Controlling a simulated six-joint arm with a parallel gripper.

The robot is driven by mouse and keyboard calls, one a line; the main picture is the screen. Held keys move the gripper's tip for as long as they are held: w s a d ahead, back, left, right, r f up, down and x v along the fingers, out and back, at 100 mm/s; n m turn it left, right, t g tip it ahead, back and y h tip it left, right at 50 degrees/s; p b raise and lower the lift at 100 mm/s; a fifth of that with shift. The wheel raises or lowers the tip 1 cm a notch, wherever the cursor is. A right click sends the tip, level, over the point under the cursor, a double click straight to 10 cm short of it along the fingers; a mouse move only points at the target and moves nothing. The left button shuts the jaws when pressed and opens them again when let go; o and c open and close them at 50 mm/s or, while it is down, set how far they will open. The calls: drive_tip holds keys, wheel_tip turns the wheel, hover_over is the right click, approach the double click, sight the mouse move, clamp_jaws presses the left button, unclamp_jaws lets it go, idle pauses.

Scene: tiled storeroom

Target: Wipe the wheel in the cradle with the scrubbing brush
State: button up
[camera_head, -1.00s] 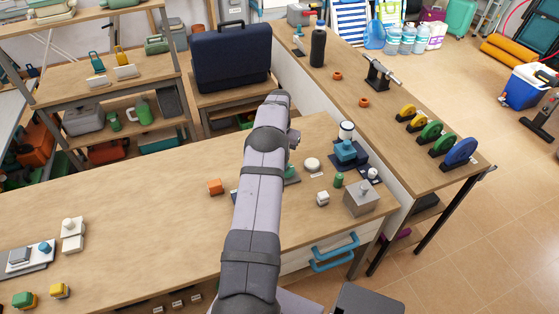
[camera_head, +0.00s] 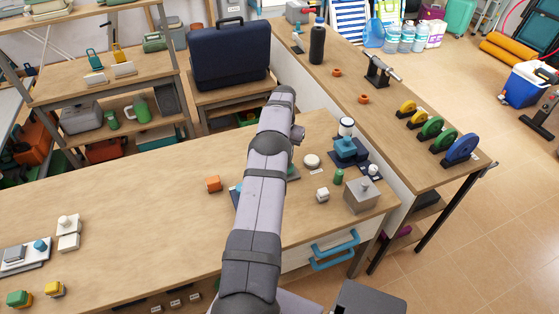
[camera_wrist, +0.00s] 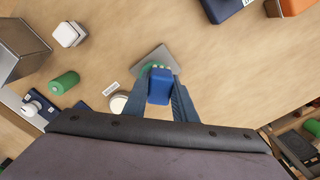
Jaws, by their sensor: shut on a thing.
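My gripper (camera_wrist: 160,95) is shut on a blue block (camera_wrist: 159,86), which appears to be the scrubbing brush's handle. Green tufts show just beyond the block, over a grey plate (camera_wrist: 155,57) on the wooden bench. I cannot tell whether the brush touches the plate. In the head view my arm hides the gripper and brush. Upright discs in black stands stand on the right counter: a yellow wheel (camera_head: 407,107), a green wheel (camera_head: 432,127) and a blue wheel (camera_head: 461,149). Which one the task means is not clear.
Near the arm on the bench are a grey box (camera_head: 361,194), a green cylinder (camera_head: 338,177), a white block (camera_head: 322,195), a round white piece (camera_head: 312,160) and an orange block (camera_head: 213,184). A dark bottle (camera_head: 317,42) stands on the counter. The bench's left middle is clear.

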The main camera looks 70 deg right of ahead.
drive_tip(key=shift+s+d, duration=0.35)
drive_tip(key=shift+s, duration=0.1)
drive_tip(key=shift+f+b, duration=0.15)
drive_tip(key=shift+b, duration=0.25)
drive_tip(key=shift+a, duration=0.1)
drive_tip(key=shift+w+a+p, duration=0.5)
drive_tip(key=shift+w+a, duration=0.25)
drive_tip(key=shift+w, duration=0.1)
drive_tip(key=shift+w+a, duration=0.2)
drive_tip(key=shift+w+a, duration=0.1)
drive_tip(key=shift+w+a+p, duration=0.3)
drive_tip(key=shift+w+a, duration=0.65)
wheel_tip(320, 180, up, 6)
drive_tip(key=p, duration=0.3)
drive_tip(key=shift+p, duration=0.35)
